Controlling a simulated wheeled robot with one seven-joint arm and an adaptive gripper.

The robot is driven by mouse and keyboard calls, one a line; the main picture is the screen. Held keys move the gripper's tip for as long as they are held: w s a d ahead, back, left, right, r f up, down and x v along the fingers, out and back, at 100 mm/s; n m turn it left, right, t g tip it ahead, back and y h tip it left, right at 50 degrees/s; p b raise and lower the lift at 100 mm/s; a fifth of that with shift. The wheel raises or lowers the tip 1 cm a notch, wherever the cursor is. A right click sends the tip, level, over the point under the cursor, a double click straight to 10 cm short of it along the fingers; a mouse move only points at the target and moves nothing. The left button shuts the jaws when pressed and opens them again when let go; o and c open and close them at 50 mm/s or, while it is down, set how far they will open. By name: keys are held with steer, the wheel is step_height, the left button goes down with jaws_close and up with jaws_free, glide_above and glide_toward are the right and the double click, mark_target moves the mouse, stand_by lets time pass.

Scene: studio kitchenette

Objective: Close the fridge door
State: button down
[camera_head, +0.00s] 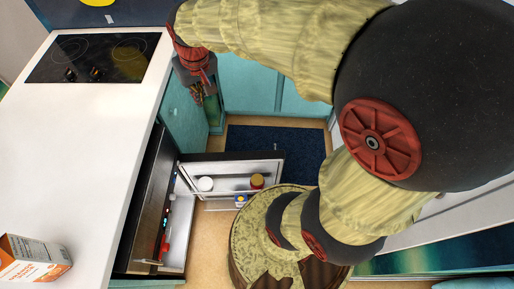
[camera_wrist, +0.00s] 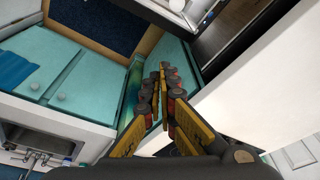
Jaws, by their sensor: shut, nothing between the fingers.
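The fridge (camera_head: 147,200) stands under the white counter, with a dark front and a lit interior holding small items. Its door (camera_head: 233,170) is swung wide open, its white inner side showing, with a white round container (camera_head: 205,184) and a jar with a dark yellow lid (camera_head: 257,181) on its shelf. My gripper (camera_head: 197,97) is shut and empty. It hangs beside the counter edge, beyond the fridge and apart from the door. In the wrist view my gripper (camera_wrist: 165,72) points toward teal cabinets; part of the white door interior (camera_wrist: 178,12) seems to show at the top.
The white counter (camera_head: 85,130) holds a black cooktop (camera_head: 90,58) and an orange-and-white carton (camera_head: 35,257). A dark blue mat (camera_head: 290,145) lies on the floor behind the door. Teal cabinets (camera_head: 250,85) line the back.

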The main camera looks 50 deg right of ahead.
steer(key=w+d+f+m+g+y+p, duration=0.1)
steer(key=w+d+f+m+g+p, duration=0.15)
steer(key=d+f, duration=0.8)
steer(key=w+d+f+m+g+p, duration=0.15)
steer(key=w+d+f, duration=0.4)
steer(key=f, duration=0.85)
steer(key=s+d+f+m+y, duration=0.1)
steer(key=s+d+f, duration=0.25)
steer(key=f, duration=0.45)
steer(key=s+d+f+m, duration=0.1)
steer(key=s+d+f, duration=0.25)
steer(key=f, duration=0.55)
steer(key=s+a+f+b, duration=0.3)
steer(key=s+a+f, duration=0.2)
steer(key=f, duration=0.4)
steer(key=shift+s+f+g, duration=0.25)
steer(key=shift+g, duration=0.15)
steer(key=shift+s+a, duration=0.1)
